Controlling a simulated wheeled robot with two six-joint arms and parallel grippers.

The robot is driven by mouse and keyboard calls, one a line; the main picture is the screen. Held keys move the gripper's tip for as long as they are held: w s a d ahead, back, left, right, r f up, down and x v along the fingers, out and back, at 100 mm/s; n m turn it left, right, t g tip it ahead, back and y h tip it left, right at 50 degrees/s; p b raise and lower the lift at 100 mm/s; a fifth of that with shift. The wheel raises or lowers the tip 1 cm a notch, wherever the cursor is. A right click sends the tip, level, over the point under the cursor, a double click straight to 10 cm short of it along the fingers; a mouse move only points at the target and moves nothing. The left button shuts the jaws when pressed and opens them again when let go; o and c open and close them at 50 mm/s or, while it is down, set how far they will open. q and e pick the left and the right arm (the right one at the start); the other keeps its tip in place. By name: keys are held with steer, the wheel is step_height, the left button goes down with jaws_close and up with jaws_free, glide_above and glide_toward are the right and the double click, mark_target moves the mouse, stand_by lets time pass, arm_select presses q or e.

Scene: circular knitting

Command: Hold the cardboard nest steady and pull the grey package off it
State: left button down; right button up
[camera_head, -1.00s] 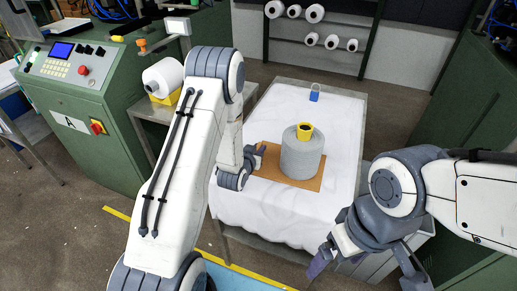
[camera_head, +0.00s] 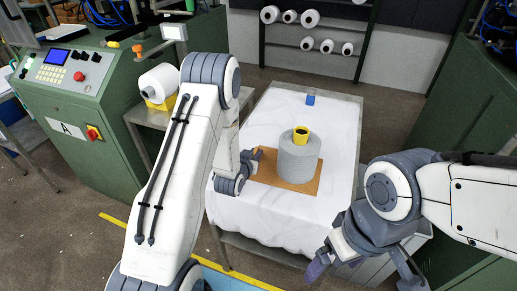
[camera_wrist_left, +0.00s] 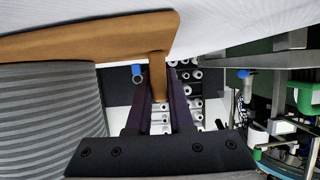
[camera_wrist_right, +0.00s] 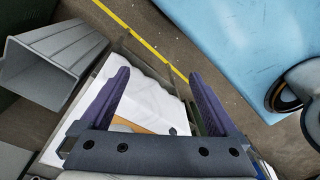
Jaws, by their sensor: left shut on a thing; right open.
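The grey package (camera_head: 299,160) is a ribbed cylinder standing upright on the flat brown cardboard nest (camera_head: 265,177) on a white-covered table. A yellow ring with a dark centre (camera_head: 301,134) sits on its top. My left gripper (camera_head: 254,160) is at the left edge of the cardboard, beside the package. In the left wrist view, its fingers (camera_wrist_left: 159,88) are shut on a narrow cardboard tab (camera_wrist_left: 158,65), with the package (camera_wrist_left: 45,115) close at left. My right gripper (camera_wrist_right: 160,85) is open and empty, off the table's front right corner, apart from the package.
The white table (camera_head: 338,140) has free cover around the cardboard. A small blue item (camera_head: 310,97) stands at its far end. A green machine (camera_head: 80,90) is at left, a side table with a white bobbin (camera_head: 160,80) beside it. A bobbin rack (camera_head: 310,30) stands behind.

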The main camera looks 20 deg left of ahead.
steer(key=w+a+r+m, duration=0.4)
steer(key=w+a+m, duration=0.1)
steer(key=w, duration=0.4)
steer(key=w+a+r+m, duration=0.4)
steer(key=w+a, duration=0.1)
steer(key=w, duration=0.5)
steer(key=m+t+h, duration=0.1)
steer(key=m+t, duration=0.1)
steer(key=m, duration=0.9)
glide_toward(302, 131)
steer(key=f, duration=0.3)
steer(key=w+f, duration=0.1)
steer(key=f, duration=0.5)
steer(key=shift+w, duration=0.25)
steer(key=shift+a+r, duration=0.1)
steer(key=c, duration=1.4)
